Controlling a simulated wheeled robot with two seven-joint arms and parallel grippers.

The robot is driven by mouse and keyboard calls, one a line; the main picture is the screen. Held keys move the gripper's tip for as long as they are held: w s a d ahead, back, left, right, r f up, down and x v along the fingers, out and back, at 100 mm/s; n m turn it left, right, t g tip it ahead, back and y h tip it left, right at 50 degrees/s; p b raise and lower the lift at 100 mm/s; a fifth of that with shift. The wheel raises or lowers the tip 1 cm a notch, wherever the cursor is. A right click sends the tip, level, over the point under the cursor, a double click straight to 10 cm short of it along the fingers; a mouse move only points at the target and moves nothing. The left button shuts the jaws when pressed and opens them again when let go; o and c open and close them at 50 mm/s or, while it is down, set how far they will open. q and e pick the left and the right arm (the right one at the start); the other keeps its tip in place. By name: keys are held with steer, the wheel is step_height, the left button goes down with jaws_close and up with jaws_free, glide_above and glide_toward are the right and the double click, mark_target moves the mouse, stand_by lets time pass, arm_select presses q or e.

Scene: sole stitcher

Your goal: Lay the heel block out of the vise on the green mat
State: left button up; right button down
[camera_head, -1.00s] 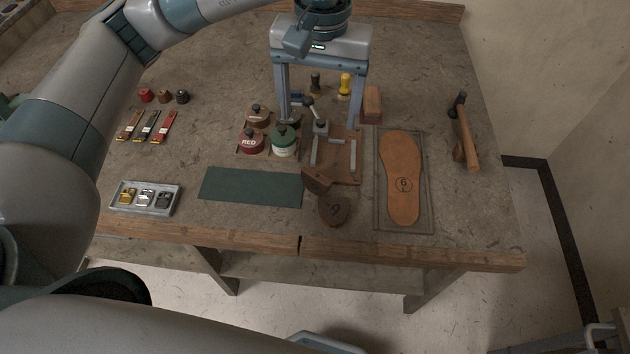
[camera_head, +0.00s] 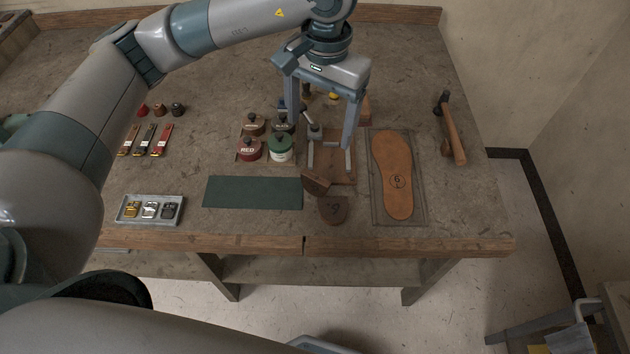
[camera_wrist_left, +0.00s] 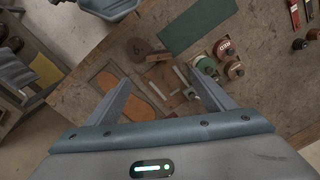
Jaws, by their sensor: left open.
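The vise (camera_head: 339,172) is a brown wooden base with two pale metal bars and a small lever; it also shows in the left wrist view (camera_wrist_left: 172,89). A dark brown block (camera_head: 317,183), apparently the heel block, sits tilted at its near left corner. I cannot tell how firmly it is held. It also shows in the left wrist view (camera_wrist_left: 158,57). The green mat (camera_head: 252,193) lies flat and bare to the left, also in the left wrist view (camera_wrist_left: 195,25). My left gripper (camera_head: 321,135) is open and empty above the vise, its fingers spread across it. My right gripper is out of view.
A dark rounded heel piece (camera_head: 333,210) lies just in front of the vise. A tan sole (camera_head: 397,178) lies on a tray at the right, with a hammer (camera_head: 451,130) beyond. Red (camera_head: 249,149) and green (camera_head: 280,149) jars stand behind the mat. A buckle tray (camera_head: 150,210) is at left.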

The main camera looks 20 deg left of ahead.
arm_select(q)
steer(key=p, duration=0.4)
glide_above(314, 180)
steer(key=f, duration=0.9)
steer(key=shift+w+d, duration=0.25)
steer(key=shift+w, duration=0.1)
steer(key=shift+f, duration=0.8)
steer(key=shift+s+a+f+p, duration=0.1)
steer(key=shift+s+f+p, duration=0.15)
steer(key=shift+f+p, duration=0.65)
steer(key=shift+s+f+p, duration=0.2)
steer(key=shift+f+p, duration=0.85)
steer(key=shift+p, duration=0.1)
steer(key=shift+w+a+f, duration=0.1)
steer(key=shift+f, duration=0.55)
